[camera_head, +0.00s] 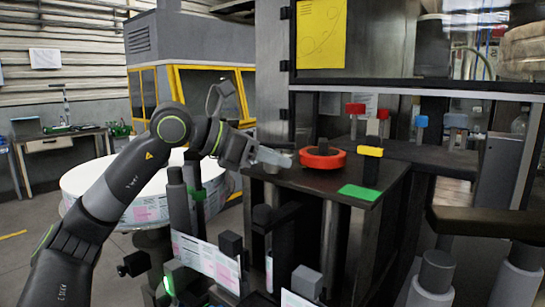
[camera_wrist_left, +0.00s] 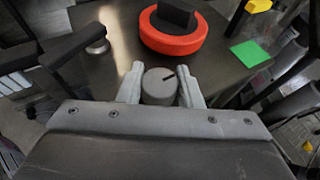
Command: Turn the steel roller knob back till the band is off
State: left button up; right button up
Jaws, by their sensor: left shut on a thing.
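The steel roller knob (camera_wrist_left: 158,84) is a short grey cylinder with a dark mark on its top, pointing to the upper right in the left wrist view. My left gripper (camera_wrist_left: 160,90) is shut on it, one pale finger on each side. In the head view my left gripper (camera_head: 276,158) reaches in from the left at the edge of the dark machine top, and the knob is hidden there. I cannot make out a band on the roller. My right gripper is not in view.
A red ring (camera_head: 323,160) with a black block in its middle sits just beyond the knob on the dark top. A green patch (camera_head: 359,192) and a yellow-topped black post (camera_head: 371,165) are to its right. A label strip (camera_head: 206,262) and posts stand below my left gripper.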

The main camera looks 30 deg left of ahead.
pick_arm(q)
jog(key=n+t+y, duration=0.1)
jog(key=n+y, duration=0.1)
jog(key=n+t+y+p, duration=0.1)
jog(key=n+y, duration=0.1)
jog(key=shift+d+r+y, duration=0.1)
jog(key=shift+r+y, duration=0.1)
jog(key=shift+y, duration=0.1)
jog(key=shift+f+n+y+p, duration=0.1)
jog(key=shift+n+y+p, duration=0.75)
jog(key=shift+n+y, duration=0.8)
jog(key=shift+f, duration=0.1)
jog(key=o, duration=1)
jog(key=shift+s+r, duration=0.25)
jog(key=shift+s, duration=0.25)
jog(key=shift+f+b+v, duration=0.2)
jog(key=shift+b+v, duration=1.7)
jog(key=shift+v, duration=6.25)
